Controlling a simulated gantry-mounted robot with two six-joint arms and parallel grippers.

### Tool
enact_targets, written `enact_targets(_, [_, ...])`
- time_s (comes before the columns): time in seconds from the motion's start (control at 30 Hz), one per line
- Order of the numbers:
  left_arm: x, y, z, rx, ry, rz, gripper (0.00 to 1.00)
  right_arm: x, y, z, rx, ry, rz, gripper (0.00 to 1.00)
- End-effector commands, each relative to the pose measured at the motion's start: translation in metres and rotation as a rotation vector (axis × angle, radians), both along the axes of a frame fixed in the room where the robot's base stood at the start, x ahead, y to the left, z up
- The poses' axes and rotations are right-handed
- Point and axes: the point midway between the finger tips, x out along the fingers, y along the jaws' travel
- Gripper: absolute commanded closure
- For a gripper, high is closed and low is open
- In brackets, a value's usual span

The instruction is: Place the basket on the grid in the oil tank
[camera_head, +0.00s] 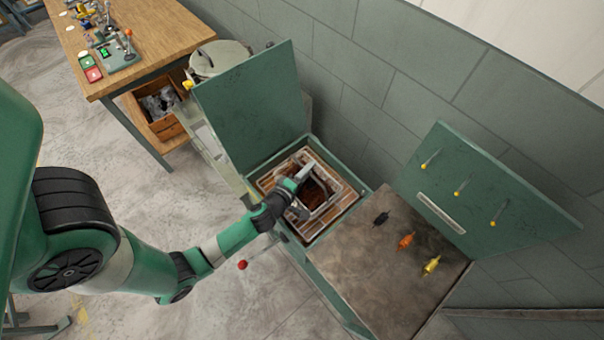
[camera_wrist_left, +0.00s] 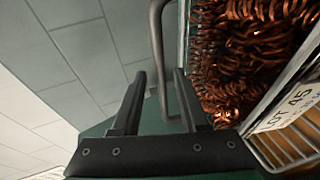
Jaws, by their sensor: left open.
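The basket (camera_head: 319,194) is inside the open green oil tank (camera_head: 297,249). It holds copper-coloured springs (camera_wrist_left: 258,45) and carries a label (camera_wrist_left: 290,108) reading LOT 45. Wires of the grid (camera_wrist_left: 292,148) show beside the basket in the left wrist view. I cannot tell whether the basket rests fully on the grid. My left gripper (camera_head: 303,180) is at the basket's side. In the left wrist view its two fingers (camera_wrist_left: 160,76) are apart, with the basket's grey handle (camera_wrist_left: 158,45) appearing between them. My right gripper is not in view.
The tank's raised lid (camera_head: 249,105) stands behind it. To the right, a worktop (camera_head: 385,265) bears black, orange and yellow small items, with a hinged pegged panel (camera_head: 480,190) behind. A wooden bench (camera_head: 150,35) and a round metal lid (camera_head: 220,58) are at upper left.

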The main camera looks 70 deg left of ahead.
Motion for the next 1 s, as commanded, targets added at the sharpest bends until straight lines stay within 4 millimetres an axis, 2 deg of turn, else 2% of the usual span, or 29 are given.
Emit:
enact_targets(0.17, [-0.02, -0.015, 0.007, -0.001, 0.0, -0.003, 0.57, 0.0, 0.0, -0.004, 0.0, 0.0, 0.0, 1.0])
enact_targets(0.4, [-0.063, -0.048, 0.021, 0.0, 0.002, -0.007, 0.57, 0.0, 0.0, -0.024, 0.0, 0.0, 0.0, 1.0])
enact_targets(0.57, [-0.084, -0.064, 0.031, 0.0, 0.002, -0.007, 0.57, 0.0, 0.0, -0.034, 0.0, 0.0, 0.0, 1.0])
enact_targets(0.7, [-0.091, -0.068, 0.037, 0.0, 0.0, -0.002, 0.57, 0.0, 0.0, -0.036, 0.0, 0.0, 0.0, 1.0])
enact_targets(1.0, [-0.092, -0.068, 0.039, 0.0, 0.0, 0.0, 0.57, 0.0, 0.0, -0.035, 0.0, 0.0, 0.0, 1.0])
